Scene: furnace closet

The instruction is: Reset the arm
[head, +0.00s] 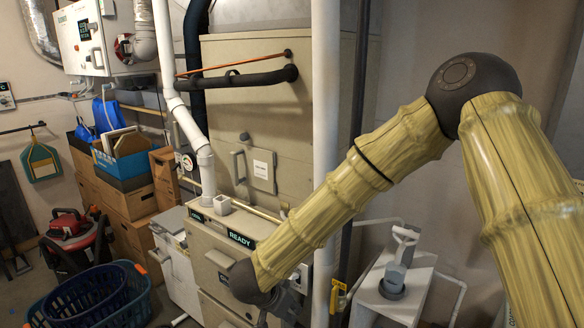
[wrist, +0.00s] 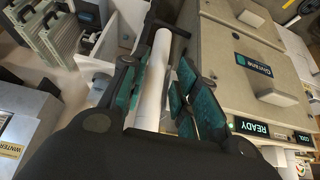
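My arm, jointed and covered in a yellow bamboo-like pattern, reaches from the right edge up to a dark elbow and down to the lower middle of the head view. My gripper is at the bottom edge there, mostly cut off, in front of the beige furnace cabinet (head: 225,262). In the wrist view my gripper (wrist: 160,98) has its teal-padded fingers apart. A white pipe (wrist: 153,75) shows in the gap between them; I cannot tell how far beyond the fingers it is. I see nothing held.
A vertical white pipe (head: 326,90) stands close to my forearm. A white stand (head: 395,300) with a grey handled object is at lower right. Blue baskets (head: 130,308), a red machine (head: 70,225) and cardboard boxes (head: 125,205) crowd the left. A READY sign (wrist: 250,127) marks the cabinet.

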